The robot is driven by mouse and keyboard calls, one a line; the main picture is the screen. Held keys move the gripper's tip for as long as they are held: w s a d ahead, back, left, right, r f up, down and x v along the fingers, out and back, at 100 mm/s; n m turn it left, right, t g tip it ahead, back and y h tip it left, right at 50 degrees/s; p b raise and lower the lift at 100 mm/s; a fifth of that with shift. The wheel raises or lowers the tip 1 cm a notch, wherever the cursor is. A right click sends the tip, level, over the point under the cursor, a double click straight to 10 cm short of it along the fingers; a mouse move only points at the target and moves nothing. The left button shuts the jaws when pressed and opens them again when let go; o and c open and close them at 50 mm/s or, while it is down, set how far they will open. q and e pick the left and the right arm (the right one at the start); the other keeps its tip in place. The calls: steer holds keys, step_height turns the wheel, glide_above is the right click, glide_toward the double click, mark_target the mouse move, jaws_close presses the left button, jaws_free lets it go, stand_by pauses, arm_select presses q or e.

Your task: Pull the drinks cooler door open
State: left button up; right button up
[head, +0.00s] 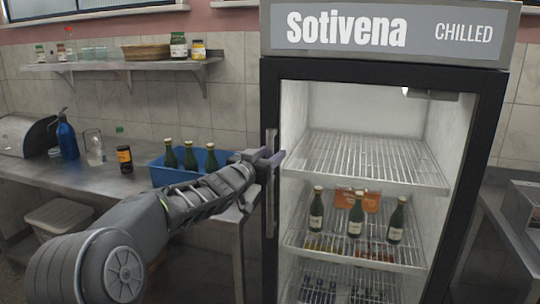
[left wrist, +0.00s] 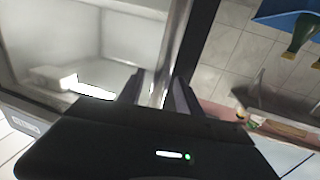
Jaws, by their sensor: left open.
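The drinks cooler (head: 388,33) stands at the right in the head view. Its glass door has a dark frame (head: 468,170) and looks shut. A vertical metal handle (head: 270,205) runs down the door's left side. My left gripper (head: 271,160) is at the upper part of the handle, with its fingers pointing to the cooler. In the left wrist view, the handle (left wrist: 163,50) passes between the two open fingers of the gripper (left wrist: 159,88). Whether either finger touches it, I cannot tell. My right gripper is not in view.
Bottles (head: 355,216) stand on the cooler's wire shelves. Left of the cooler, a steel counter (head: 105,178) holds a blue crate (head: 165,178) with green bottles, a brown jar (head: 124,159) and a blue bottle (head: 67,138). A wall shelf (head: 110,66) hangs above.

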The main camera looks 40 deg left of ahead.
arm_select(q)
jaws_close()
stand_by(1.3)
